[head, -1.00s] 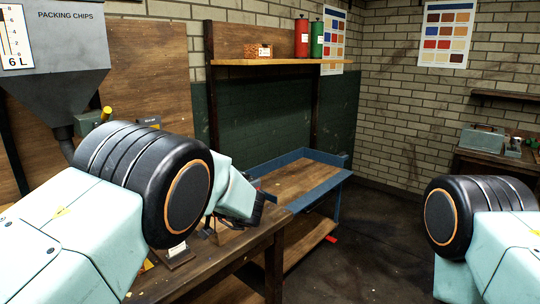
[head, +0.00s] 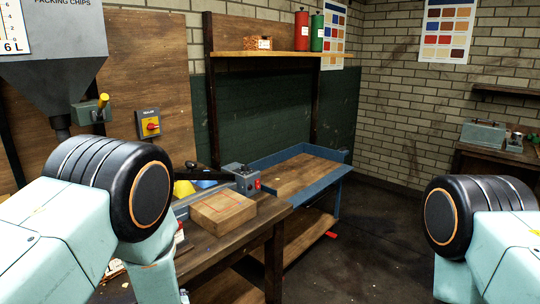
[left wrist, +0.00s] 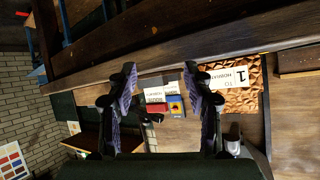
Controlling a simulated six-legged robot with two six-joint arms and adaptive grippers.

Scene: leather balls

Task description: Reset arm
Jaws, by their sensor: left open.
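My left arm comes in from the left in the head view, with its black ringed joint (head: 108,188) in front of the workbench. Its lower link points down and leaves the frame at the bottom, so the left gripper is hidden there. In the left wrist view the left gripper (left wrist: 165,78) is open, with its two dark fingers apart and nothing between them. My right arm's black joint (head: 480,218) shows at the right edge of the head view. The right gripper is outside both views.
A wooden block (head: 223,212) and a grey box (head: 242,178) rest on the workbench (head: 232,248). A blue-edged wooden tray table (head: 300,173) stands behind. A grey hopper (head: 50,80) hangs at the left. The dark floor (head: 370,245) between the arms is clear.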

